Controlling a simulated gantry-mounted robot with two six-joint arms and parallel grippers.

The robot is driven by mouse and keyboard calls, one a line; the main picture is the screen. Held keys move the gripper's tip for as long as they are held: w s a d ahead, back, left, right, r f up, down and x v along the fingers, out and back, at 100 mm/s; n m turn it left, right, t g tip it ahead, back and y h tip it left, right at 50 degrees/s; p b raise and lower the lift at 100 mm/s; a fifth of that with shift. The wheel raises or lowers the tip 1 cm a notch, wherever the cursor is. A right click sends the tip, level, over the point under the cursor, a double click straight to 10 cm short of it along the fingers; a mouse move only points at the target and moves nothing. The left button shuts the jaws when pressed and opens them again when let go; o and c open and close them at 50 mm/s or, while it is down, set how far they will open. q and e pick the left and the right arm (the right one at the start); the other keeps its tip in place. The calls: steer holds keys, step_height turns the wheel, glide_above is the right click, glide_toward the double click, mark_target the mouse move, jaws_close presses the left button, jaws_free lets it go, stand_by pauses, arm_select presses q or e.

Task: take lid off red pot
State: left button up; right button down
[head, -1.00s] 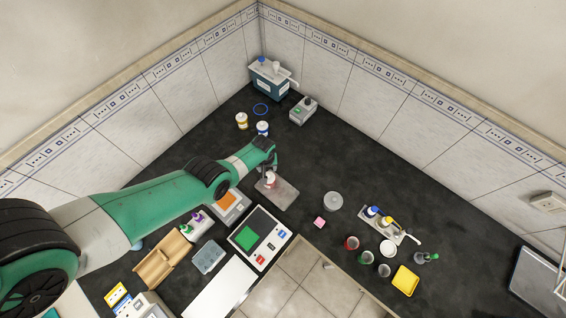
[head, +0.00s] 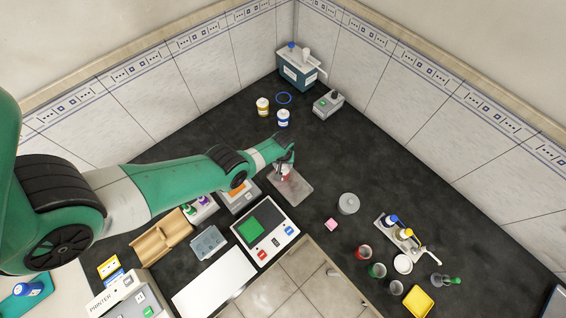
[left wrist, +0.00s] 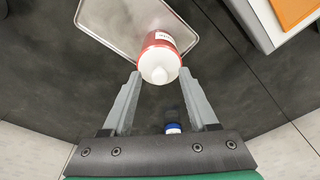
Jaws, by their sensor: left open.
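The red pot with its white lid (left wrist: 158,66) stands on a grey metal tray (left wrist: 98,22) in the left wrist view. In the head view my left gripper (head: 286,157) is over the tray (head: 302,189) and partly hides the pot (head: 286,174). My right gripper is not in view.
A yellow-labelled pot (head: 262,106) and a blue-labelled pot (head: 283,118) stand behind the tray. A panel with a green screen (head: 264,237) is in front. Right of the tray, a pink block (head: 331,224) and a clear round dish (head: 348,203) lie on the bench.

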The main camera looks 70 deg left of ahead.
arm_select(q)
jaws_close()
steer(key=shift+r, duration=0.15)
